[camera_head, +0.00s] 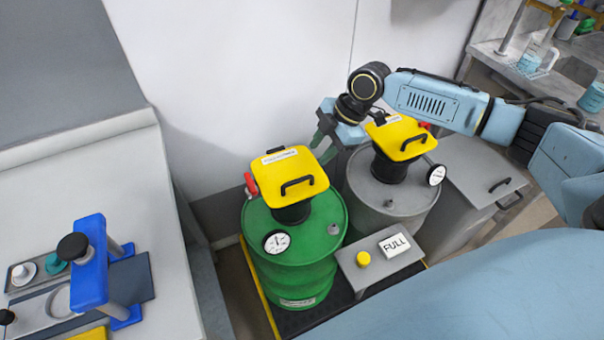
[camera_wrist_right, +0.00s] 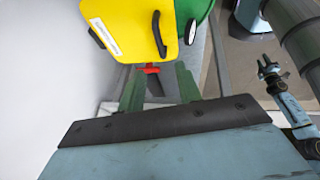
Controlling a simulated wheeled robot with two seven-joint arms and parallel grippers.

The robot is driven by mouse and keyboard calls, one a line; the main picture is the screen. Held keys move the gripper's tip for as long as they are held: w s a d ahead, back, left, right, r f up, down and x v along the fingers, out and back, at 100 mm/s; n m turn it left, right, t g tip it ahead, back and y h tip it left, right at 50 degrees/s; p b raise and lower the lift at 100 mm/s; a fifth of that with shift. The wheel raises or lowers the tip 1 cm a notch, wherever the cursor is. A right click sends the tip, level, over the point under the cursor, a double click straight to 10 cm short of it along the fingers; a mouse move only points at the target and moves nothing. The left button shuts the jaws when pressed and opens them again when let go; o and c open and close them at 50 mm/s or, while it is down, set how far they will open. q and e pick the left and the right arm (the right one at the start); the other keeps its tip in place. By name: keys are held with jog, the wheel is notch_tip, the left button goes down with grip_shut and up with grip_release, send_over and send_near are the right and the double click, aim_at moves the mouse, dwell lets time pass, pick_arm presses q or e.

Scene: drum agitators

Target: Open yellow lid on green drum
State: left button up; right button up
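The lid has a black handle (camera_head: 297,186) and a label. A red lever (camera_head: 250,184) is at its left side. My right gripper (camera_head: 322,134) is open and empty, above and behind the lid's far right corner. In the right wrist view the yellow lid (camera_wrist_right: 125,25) is ahead of the open fingers (camera_wrist_right: 158,88), and the red lever (camera_wrist_right: 149,70) shows beyond the gap between them, apparently untouched.
A grey drum (camera_head: 372,203) with a similar yellow lid (camera_head: 402,138) stands to the right. A box marked FULL with a yellow button (camera_head: 363,258) is in front. A white bench (camera_head: 110,180) with a blue device (camera_head: 92,275) is at left. A white wall (camera_head: 235,70) stands behind.

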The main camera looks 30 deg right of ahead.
aim_at(298, 180)
jog(key=x, duration=1.1)
grip_shut()
